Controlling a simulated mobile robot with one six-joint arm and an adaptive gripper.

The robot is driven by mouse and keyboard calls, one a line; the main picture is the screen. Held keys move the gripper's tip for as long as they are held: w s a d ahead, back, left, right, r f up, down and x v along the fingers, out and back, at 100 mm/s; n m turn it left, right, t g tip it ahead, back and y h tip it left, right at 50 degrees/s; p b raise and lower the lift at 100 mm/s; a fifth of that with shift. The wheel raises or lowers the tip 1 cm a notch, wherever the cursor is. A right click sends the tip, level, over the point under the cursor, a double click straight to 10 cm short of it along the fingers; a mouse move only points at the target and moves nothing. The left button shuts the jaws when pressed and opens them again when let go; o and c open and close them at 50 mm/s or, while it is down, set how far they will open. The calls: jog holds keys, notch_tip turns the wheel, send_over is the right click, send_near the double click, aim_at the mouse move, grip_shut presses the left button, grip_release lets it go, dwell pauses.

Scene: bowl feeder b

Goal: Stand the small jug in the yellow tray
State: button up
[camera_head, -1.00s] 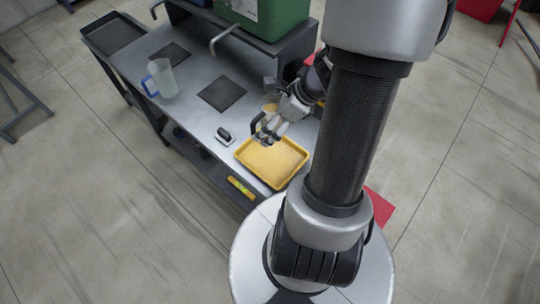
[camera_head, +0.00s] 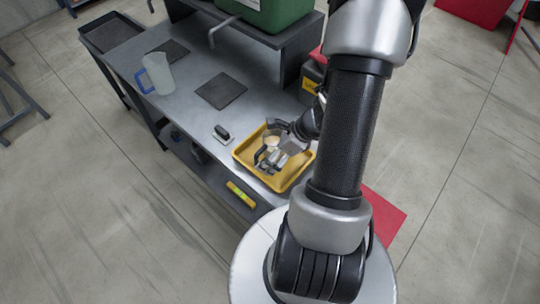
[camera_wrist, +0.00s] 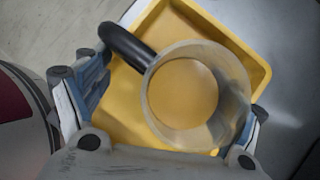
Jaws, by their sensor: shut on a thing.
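The small jug is a clear cup with a black handle; in the wrist view the small jug (camera_wrist: 238,95) sits between my fingers, seen from above with its round mouth up. My gripper (camera_wrist: 165,105) is shut on it. In the head view my gripper (camera_head: 272,160) is over the yellow tray (camera_head: 296,182), and the jug is partly hidden by the fingers there. The yellow tray's floor and rim (camera_wrist: 258,68) show around and below the jug in the wrist view. I cannot tell whether the jug's base touches the tray floor.
A larger clear jug with a blue handle (camera_head: 158,74) stands at the far left of the bench. A black-handled tool (camera_head: 222,135) lies just left of the tray. Dark mats (camera_head: 221,91) lie flat on the bench. A green bin (camera_head: 268,12) sits on the raised shelf.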

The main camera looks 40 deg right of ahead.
jog(key=shift+f, duration=0.2)
jog(key=o, duration=1.4)
jog(key=shift+r, duration=0.1)
jog(key=shift+r, duration=0.25)
jog(key=p+v, duration=0.6)
jog(key=v, duration=0.5)
jog(key=shift+s+d+r, duration=0.2)
jog(key=shift+s+r, duration=0.05)
jog(key=shift+r, duration=0.05)
